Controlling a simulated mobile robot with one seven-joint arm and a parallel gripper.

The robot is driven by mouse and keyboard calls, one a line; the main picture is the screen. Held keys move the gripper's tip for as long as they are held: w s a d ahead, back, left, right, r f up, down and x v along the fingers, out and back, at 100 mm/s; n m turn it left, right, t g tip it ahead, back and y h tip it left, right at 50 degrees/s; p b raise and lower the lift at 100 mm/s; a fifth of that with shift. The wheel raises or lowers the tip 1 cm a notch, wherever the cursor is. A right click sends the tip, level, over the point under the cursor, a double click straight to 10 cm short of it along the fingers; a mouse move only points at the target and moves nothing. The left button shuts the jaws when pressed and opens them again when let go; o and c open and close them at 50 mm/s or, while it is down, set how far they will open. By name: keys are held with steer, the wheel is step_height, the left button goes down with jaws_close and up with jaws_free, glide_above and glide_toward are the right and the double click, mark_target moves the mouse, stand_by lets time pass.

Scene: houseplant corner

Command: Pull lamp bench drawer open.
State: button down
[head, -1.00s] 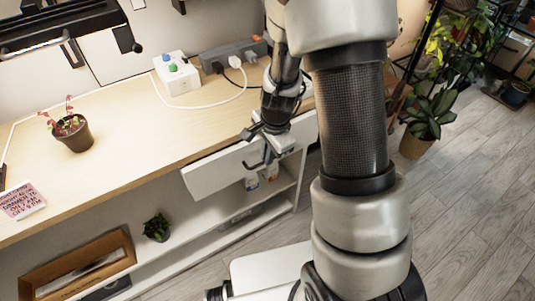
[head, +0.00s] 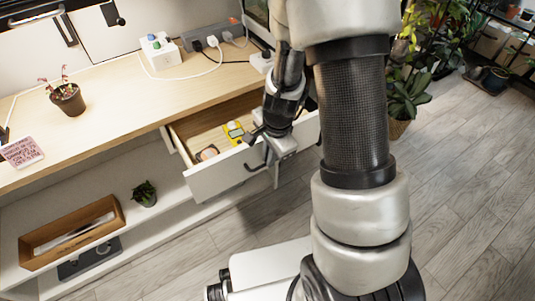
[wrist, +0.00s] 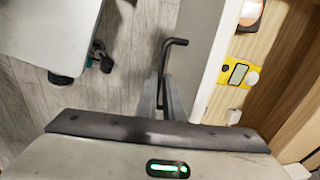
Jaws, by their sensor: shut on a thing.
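The lamp bench drawer (head: 212,179) stands pulled out from under the wooden bench top (head: 112,108), with its inside showing. Its white front shows in the wrist view too (wrist: 213,70). My gripper (head: 268,148) is at the drawer front, shut on the dark bar handle (head: 257,167). In the wrist view the grey fingers of my gripper (wrist: 166,92) close around the handle (wrist: 163,60), whose bent end sticks out beyond them. A yellow device with a small display (head: 234,132) and a round pinkish item (head: 208,153) lie in the drawer.
On the bench top are a potted plant (head: 67,98), a pink card (head: 21,152) and a white box with coloured knobs (head: 160,50). Below, a shelf holds a wooden tray (head: 72,233) and a small plant (head: 145,193). Grey floor (head: 465,185) lies open at right.

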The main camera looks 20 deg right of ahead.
steer(key=shift+s+d, duration=0.2)
steer(key=shift+s, duration=0.4)
steer(key=c, duration=1.9)
jaws_free()
steer(key=s+r+p, duration=0.1)
steer(key=r+p, duration=0.2)
steer(key=r, duration=0.5)
steer(key=s+d+r+p, duration=0.1)
steer(key=r+p, duration=0.3)
steer(key=r, duration=0.5)
steer(key=shift+s, duration=0.5)
steer(key=shift+r, duration=0.15)
